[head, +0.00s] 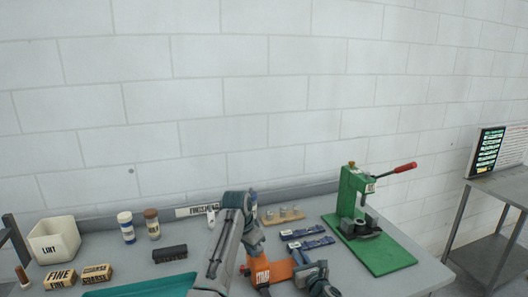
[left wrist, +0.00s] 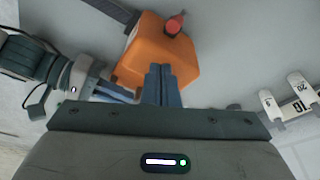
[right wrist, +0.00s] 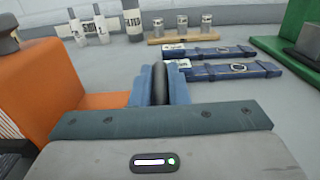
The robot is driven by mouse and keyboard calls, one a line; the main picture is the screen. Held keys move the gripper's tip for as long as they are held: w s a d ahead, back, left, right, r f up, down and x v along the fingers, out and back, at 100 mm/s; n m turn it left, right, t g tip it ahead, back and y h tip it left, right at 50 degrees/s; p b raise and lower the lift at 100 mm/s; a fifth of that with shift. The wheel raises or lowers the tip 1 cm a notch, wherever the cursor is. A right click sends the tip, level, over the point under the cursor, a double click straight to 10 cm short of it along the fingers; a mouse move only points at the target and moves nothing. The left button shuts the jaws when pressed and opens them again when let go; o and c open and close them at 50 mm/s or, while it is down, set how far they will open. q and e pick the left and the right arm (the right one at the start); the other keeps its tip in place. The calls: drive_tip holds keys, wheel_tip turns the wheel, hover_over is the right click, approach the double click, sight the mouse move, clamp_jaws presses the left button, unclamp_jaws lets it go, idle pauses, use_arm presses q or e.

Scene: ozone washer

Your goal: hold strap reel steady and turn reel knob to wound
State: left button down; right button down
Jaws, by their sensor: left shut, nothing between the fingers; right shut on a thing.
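The orange strap reel (head: 272,270) stands on the bench, low in the middle of the head view. In the left wrist view the reel (left wrist: 185,62) shows a red knob (left wrist: 173,27) on its face. My left gripper (left wrist: 160,68) is shut and empty, its fingertips in front of the orange body and apart from the knob in the picture; contact is unclear. The reel (right wrist: 55,92) fills the left of the right wrist view. My right gripper (right wrist: 158,68) is shut on a dark part beside the orange body, seemingly the reel's grip. In the head view my arm partly hides the left gripper.
Two blue bars (head: 310,243) and a wooden block with small cylinders (head: 281,215) lie behind the reel. A green press (head: 355,195) with a red-handled lever stands right. Left are a dark brush (head: 170,254), two jars (head: 126,227), a white bin (head: 54,240) and a teal tray (head: 140,287).

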use_arm(q)
drive_tip(key=shift+w+a, duration=0.45)
drive_tip(key=shift+w+a, duration=0.15)
drive_tip(key=shift+w, duration=0.1)
idle(0.3)
drive_tip(key=shift+a, duration=0.1)
drive_tip(key=w+d+v, duration=0.1)
drive_tip(key=v, duration=0.5)
drive_tip(key=shift+s+a, duration=0.2)
drive_tip(key=shift+a, duration=0.05)
drive_tip(key=shift+r, duration=0.15)
